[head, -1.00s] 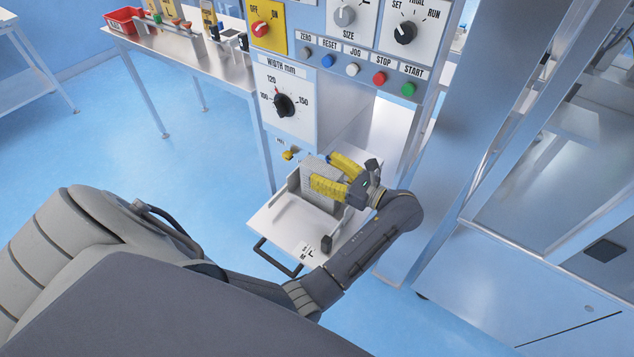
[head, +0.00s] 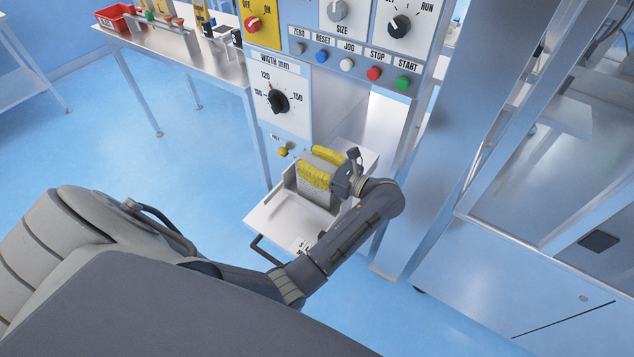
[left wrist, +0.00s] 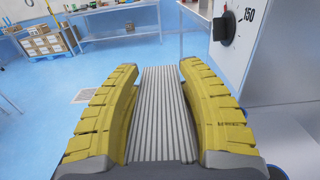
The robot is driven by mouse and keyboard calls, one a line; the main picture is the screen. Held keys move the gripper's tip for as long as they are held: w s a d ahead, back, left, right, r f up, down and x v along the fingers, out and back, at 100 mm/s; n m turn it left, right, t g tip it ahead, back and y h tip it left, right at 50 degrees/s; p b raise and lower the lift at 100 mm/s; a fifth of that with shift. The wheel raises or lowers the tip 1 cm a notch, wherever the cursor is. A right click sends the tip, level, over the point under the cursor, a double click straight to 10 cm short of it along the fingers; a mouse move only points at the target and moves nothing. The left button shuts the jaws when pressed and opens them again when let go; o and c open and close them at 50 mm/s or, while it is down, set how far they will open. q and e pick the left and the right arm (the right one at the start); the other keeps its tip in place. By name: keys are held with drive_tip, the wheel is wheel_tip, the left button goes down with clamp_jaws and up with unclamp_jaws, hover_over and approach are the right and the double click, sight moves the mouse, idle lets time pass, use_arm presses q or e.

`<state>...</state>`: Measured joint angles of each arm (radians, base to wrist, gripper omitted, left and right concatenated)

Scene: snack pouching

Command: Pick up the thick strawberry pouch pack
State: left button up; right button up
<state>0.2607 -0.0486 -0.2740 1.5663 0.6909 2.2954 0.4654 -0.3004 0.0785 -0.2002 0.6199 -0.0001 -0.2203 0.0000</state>
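A thick grey ribbed pouch pack (head: 317,195) stands upright on a pale metal tray (head: 276,219) at the machine's front. My left gripper (head: 322,164) has its two yellow fingers on either side of the pack's upper part. In the left wrist view, the pack (left wrist: 160,110) runs lengthwise between the fingers and nearly fills the gap. Whether both fingers press on it is hard to tell. No strawberry print shows on the visible faces. My right gripper is out of view.
The machine panel (head: 283,97) with dials and buttons rises behind the tray. A black handle (head: 268,250) sticks out at the tray's front. A side table with a red bin (head: 116,17) stands at upper left. Open blue floor lies left of the tray.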

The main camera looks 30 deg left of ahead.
use_arm(q)
clamp_jaws()
